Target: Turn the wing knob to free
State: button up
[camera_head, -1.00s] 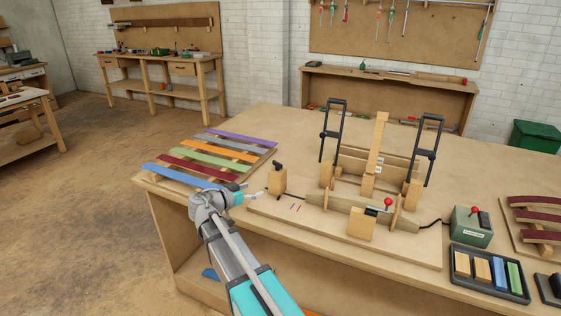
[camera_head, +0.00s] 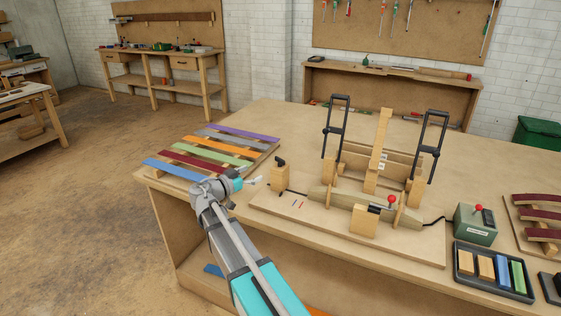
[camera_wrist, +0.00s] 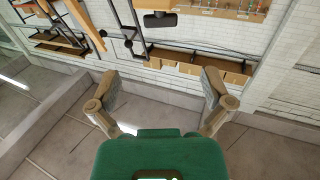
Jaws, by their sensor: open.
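A small black knob (camera_head: 280,161) sits on top of an upright wooden block (camera_head: 278,180) at the left end of the wooden jig board (camera_head: 262,206). It looks like the wing knob, but its wings are too small to make out. My gripper (camera_head: 258,182) is just left of this block, apart from it and slightly lower than the knob. In the wrist view my gripper (camera_wrist: 163,85) has its two fingers spread wide with nothing between them. A dark, blurred piece (camera_wrist: 160,20) shows beyond the fingers; I cannot tell if it is the knob.
Colored strips (camera_head: 215,150) lie on a rack to the left. Two tall black clamp frames (camera_head: 335,128) and a wooden post (camera_head: 379,150) rise from the jig. A roller (camera_head: 365,212) with a red-knobbed lever lies in front. A green control box (camera_head: 475,225) stands right.

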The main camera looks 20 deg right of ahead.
aim_at(279, 161)
jog(key=x, duration=1.2)
jog(key=shift+d, duration=0.2)
jog(key=c, duration=1.1)
jog(key=shift+t, duration=0.3)
jog(key=shift+s+n+t+y, duration=0.1)
jog(key=shift+n+t+y, duration=0.6)
jog(key=shift+n+t, duration=0.65)
jog(key=shift+n+t+y, duration=0.85)
jog(key=shift+t+y, duration=0.05)
jog(key=shift+t, duration=0.55)
